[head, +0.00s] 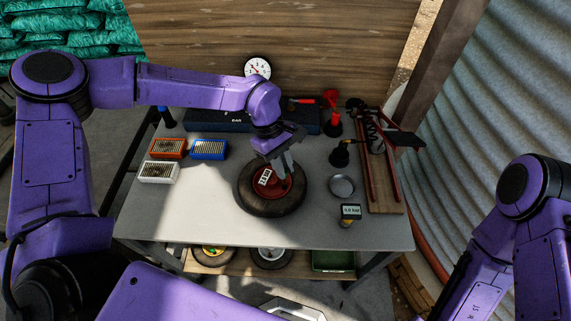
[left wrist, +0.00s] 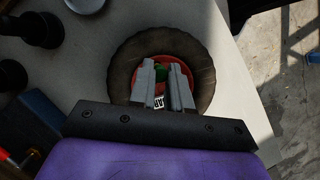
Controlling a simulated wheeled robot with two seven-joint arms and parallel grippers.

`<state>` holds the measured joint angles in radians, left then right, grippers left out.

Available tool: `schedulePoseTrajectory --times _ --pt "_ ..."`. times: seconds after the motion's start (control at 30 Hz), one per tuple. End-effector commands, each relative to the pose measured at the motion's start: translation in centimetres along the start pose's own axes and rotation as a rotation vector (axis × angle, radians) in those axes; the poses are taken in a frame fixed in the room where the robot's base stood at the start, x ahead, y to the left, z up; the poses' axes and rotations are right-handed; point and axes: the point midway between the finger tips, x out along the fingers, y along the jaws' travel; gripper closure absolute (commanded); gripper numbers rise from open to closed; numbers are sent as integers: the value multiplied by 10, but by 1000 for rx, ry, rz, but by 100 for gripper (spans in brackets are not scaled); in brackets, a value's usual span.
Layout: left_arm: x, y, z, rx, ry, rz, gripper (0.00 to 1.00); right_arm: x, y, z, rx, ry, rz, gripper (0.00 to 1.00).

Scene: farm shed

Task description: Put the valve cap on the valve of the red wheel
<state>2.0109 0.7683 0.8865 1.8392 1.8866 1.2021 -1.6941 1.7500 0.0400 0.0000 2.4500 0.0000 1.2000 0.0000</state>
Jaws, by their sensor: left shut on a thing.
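The red wheel (head: 296,187) with its dark tyre (head: 248,207) lies flat on the grey table, and it also shows in the left wrist view (left wrist: 204,67). A white tag (head: 264,177) with dark marks is on the rim. My left gripper (head: 289,168) points down over the rim. In the left wrist view its fingers (left wrist: 168,76) are shut on a small green thing, seemingly the valve cap (left wrist: 161,73), just above the wheel. The fingers partly hide the cap, and I cannot make out the valve. My right arm shows at the right, but its gripper is out of view.
Orange (head: 168,148), blue (head: 209,150) and white (head: 159,173) boxes stand left of the wheel. A round metal dish (head: 342,186) and a small gauge (head: 351,212) are to its right. A red funnel (head: 331,122) stands behind. The table's front strip is clear.

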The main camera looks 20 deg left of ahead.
Motion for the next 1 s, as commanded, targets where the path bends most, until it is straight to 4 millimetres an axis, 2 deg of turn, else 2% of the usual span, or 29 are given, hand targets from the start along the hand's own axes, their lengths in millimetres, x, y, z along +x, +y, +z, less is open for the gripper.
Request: schedulePoseTrajectory --times 0.57,1.0 --pt "2 0 -1 0 0 0 100 -3 0 -1 0 0 0 57" --pt "14 0 -6 0 0 0 100 3 0 1 0 0 0 57"
